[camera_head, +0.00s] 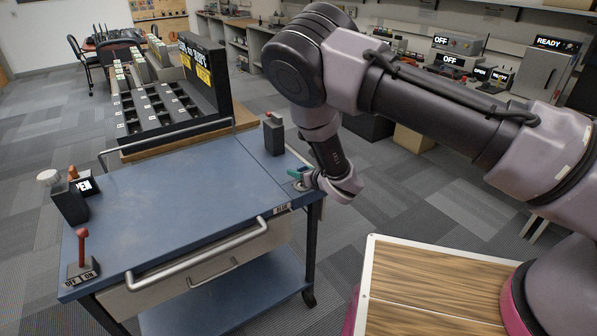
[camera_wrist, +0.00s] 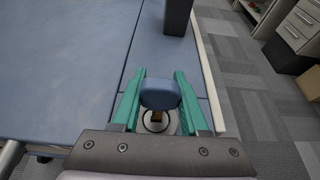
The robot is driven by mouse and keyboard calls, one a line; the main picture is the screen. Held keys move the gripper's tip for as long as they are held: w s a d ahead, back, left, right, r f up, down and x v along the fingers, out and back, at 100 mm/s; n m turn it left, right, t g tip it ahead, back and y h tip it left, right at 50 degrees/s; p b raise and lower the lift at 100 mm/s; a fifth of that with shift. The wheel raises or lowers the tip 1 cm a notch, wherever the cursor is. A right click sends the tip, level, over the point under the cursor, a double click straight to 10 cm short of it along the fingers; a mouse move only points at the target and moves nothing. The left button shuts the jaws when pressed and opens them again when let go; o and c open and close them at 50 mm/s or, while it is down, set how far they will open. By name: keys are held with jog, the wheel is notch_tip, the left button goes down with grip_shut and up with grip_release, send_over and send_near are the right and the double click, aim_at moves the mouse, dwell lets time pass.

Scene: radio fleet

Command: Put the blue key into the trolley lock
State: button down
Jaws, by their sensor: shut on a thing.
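My gripper (camera_head: 300,178) is at the right edge of the blue trolley (camera_head: 190,200). In the wrist view its two green fingers (camera_wrist: 160,100) are closed around the blue key (camera_wrist: 160,92), whose rounded head shows between them. A brass-coloured shaft (camera_wrist: 156,117) points down from the head over a round pale lock (camera_wrist: 148,127) with a dark ring, set in the trolley top. The fingers and key head partly cover the lock, so I cannot tell how deep the shaft sits in it. In the head view the key is hidden.
A dark block with a red top (camera_head: 273,133) stands at the trolley's back right corner. A red lever (camera_head: 82,248) and a black box with a white knob (camera_head: 68,200) are at the left. A wooden-topped surface (camera_head: 430,285) lies at front right. The trolley's middle is clear.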

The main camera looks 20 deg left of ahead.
jog(key=shift+f, duration=1.4)
jog(key=shift+c, duration=1.7)
grip_release()
jog(key=v, duration=1)
jog(key=shift+s+d, duration=0.25)
jog(key=shift+w+r, duration=0.1)
jog(key=shift+r, duration=0.1)
